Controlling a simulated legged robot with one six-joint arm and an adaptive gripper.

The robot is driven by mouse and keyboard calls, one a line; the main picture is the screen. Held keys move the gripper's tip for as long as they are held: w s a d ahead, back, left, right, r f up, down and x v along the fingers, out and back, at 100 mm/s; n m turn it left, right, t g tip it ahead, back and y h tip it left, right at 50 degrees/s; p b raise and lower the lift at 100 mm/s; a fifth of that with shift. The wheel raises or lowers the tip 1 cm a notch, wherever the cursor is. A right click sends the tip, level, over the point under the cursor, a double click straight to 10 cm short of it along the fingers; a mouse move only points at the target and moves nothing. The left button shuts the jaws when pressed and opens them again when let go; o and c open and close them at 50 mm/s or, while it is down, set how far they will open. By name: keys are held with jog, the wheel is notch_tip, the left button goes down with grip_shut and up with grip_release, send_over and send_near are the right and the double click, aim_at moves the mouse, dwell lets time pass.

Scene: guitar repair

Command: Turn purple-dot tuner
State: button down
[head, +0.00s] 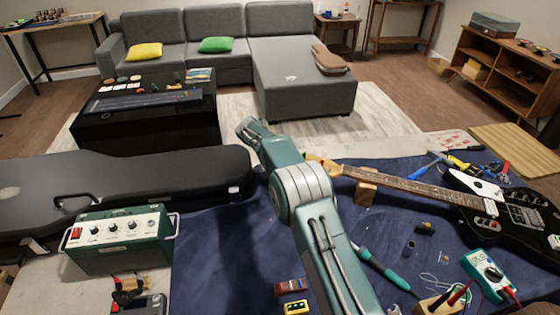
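A black electric guitar (492,205) lies on the blue cloth, its body at the right. Its neck (405,183) runs left over a wooden neck rest (366,190). Part of the pale headstock (322,164) shows just right of my arm; the rest is hidden behind the arm. I cannot make out single tuners or a purple dot. My green and grey arm rises from the bottom middle and bends up left across the headstock end.
A black guitar case (120,185) and a green amplifier (120,238) stand at left. A teal-handled tool (385,265), a multimeter (488,272) and small parts lie at right. Blue cloth (220,250) is bare left of my arm. A sofa stands beyond.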

jog(key=shift+a+f, duration=0.15)
dwell(0.3)
jog(key=c, duration=0.8)
grip_release()
jog(key=shift+a, duration=0.1)
jog(key=shift+r, duration=0.2)
jog(key=v, duration=1.1)
jog(key=shift+a+r, duration=0.2)
jog(key=shift+a, duration=0.1)
jog(key=shift+s, duration=0.15)
